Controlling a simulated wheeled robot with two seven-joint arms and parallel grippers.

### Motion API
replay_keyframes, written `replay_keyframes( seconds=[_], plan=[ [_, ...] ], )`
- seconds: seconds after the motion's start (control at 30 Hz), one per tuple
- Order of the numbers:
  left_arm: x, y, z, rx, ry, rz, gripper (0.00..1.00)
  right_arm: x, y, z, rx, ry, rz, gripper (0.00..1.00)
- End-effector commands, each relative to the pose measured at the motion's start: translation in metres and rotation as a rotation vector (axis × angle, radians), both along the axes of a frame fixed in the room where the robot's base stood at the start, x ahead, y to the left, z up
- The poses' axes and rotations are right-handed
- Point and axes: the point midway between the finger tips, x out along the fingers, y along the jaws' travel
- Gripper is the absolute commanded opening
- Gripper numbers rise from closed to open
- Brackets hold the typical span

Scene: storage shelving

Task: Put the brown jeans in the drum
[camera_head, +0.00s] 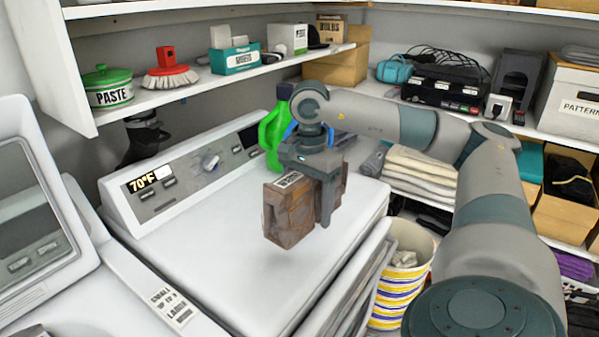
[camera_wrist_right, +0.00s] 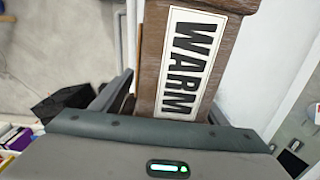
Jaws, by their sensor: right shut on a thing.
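I cannot make out the drum in either view. My left gripper is not in view.
A green bottle (camera_head: 271,138) stands just behind my right gripper. The machine's control panel (camera_head: 185,172) rises at its back. Another white machine (camera_head: 40,225) stands at left. A striped bin (camera_head: 402,280) is at right. A shelf (camera_head: 205,85) with boxes hangs above.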

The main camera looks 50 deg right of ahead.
Motion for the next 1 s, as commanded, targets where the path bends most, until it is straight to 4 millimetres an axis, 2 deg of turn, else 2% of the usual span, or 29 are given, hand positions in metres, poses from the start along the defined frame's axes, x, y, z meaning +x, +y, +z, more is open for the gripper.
replay_keyframes(
  seconds=[0.5,0.67,0.77,0.87,1.0],
  plan=[
    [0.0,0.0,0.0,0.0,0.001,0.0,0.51,0.0,0.001,0.001,0.0,-0.001,0.003,0.3],
    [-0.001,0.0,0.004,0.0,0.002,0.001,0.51,0.004,0.01,-0.001,0.001,0.003,0.054,0.3],
    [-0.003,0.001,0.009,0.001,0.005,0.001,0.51,0.01,0.025,-0.003,0.001,0.008,0.133,0.3],
    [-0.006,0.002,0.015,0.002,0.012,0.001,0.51,0.017,0.048,-0.007,0.002,0.014,0.256,0.3],
    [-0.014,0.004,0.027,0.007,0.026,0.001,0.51,0.027,0.094,-0.013,0.003,0.023,0.493,0.3]
  ],
)
